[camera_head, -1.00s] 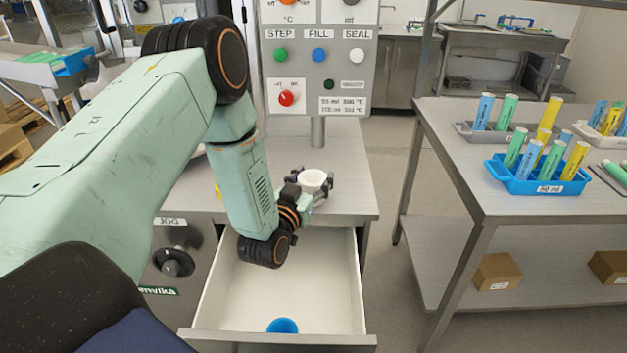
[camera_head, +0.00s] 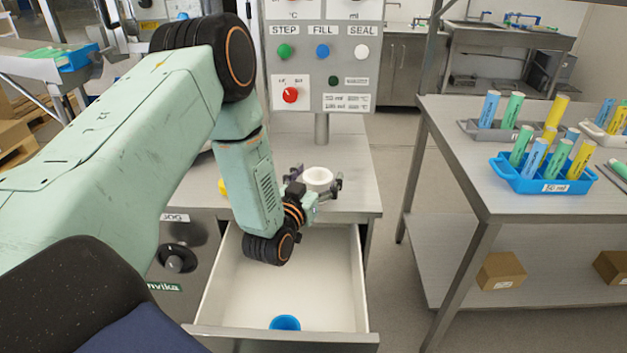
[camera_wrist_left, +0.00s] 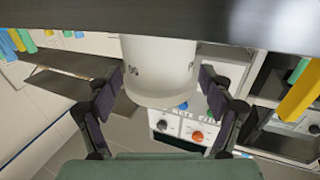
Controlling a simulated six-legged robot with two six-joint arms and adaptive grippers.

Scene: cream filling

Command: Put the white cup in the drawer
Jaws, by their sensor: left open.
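The white cup (camera_head: 318,178) stands on the metal table above the drawer, near its front edge. My left gripper (camera_head: 316,188) is open, with its fingers on either side of the cup. In the left wrist view the cup (camera_wrist_left: 160,72) sits between the two spread fingers (camera_wrist_left: 165,98), and a gap shows beside at least the right one. The drawer (camera_head: 240,290) is pulled open below the table, with a blue cup (camera_head: 285,323) inside near its front. My right gripper is not in view.
A control panel (camera_head: 322,60) with buttons stands behind the cup. To the right, a table (camera_head: 470,190) carries a blue rack (camera_head: 540,180) of coloured tubes. Most of the drawer floor is bare. A yellow object (camera_head: 222,187) is partly hidden behind my arm.

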